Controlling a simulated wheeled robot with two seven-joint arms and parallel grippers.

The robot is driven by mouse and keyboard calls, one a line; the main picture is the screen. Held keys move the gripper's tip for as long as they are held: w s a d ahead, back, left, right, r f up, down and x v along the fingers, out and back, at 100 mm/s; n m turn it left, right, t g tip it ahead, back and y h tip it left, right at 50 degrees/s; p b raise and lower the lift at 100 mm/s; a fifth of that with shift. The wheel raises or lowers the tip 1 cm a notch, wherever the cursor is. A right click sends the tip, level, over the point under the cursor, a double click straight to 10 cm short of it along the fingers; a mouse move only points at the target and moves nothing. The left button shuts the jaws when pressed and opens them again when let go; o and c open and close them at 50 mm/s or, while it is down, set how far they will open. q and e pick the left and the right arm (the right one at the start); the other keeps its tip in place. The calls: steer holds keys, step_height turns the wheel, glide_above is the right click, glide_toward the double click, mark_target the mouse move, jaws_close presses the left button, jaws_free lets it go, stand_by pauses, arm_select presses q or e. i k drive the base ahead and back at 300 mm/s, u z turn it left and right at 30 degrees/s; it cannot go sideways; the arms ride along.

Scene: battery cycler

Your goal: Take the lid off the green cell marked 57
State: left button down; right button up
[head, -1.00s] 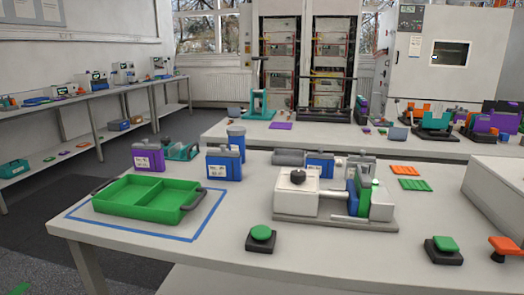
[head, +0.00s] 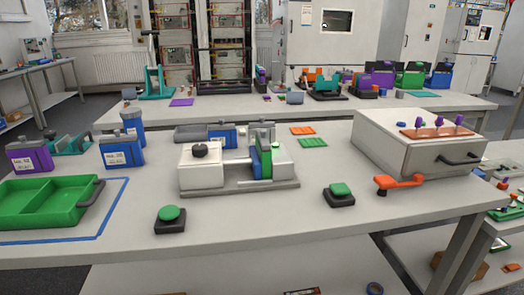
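A green cell-like block (head: 264,158) stands in a white press-like fixture (head: 205,172) on the near table, beside a blue part of it. Another green block (head: 410,76) stands on the far table at the right, between a purple and a blue one. No number 57 can be read on either, and I cannot tell which is the marked cell. I cannot make out a separate lid on them. Neither of my grippers is in view.
A green two-part tray (head: 42,205) lies inside blue tape at the left. Blue (head: 122,149) and purple (head: 30,157) labelled cells stand behind it. Green buttons (head: 170,214) sit in front. A white box (head: 415,145) and an orange handle (head: 398,181) are at the right.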

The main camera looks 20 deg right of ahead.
mark_target(264, 141)
steer(key=u, duration=2.3)
steer(key=k, duration=1.4)
steer(key=z, duration=1.35)
